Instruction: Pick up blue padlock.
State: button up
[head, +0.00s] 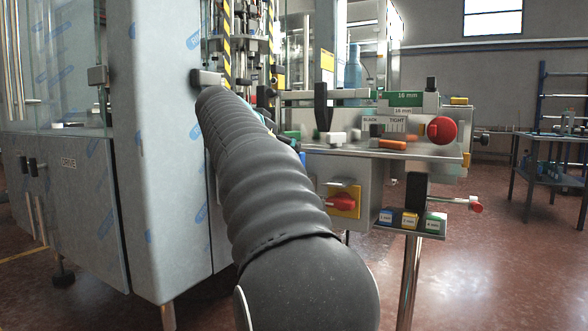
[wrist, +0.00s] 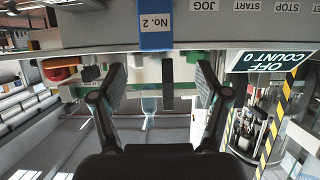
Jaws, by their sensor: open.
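I cannot clearly make out a blue padlock in either view. In the wrist view, which is upside down, a blue piece with a "No. 2" label (wrist: 156,38) is at the top centre; I cannot tell whether it is the padlock. My gripper (wrist: 161,82) is open in that view, with a finger on each side. A dark upright bar (wrist: 167,84) shows between the fingers, its distance unclear. In the head view my arm hides most of the gripper.
In the head view, a metal bench (head: 370,148) to the right of my arm carries a red knob (head: 442,130) and small parts. A red switch (head: 341,203) sits below. A small shelf holds blue (head: 386,216), yellow and green blocks. Open floor lies at right.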

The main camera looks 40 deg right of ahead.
jog(key=shift+s+x, duration=0.2)
jog(key=shift+x, duration=3.75)
grip_shut()
jog(key=shift+r, duration=0.15)
notch_tip(320, 180, up, 10)
jog(key=p, duration=0.4)
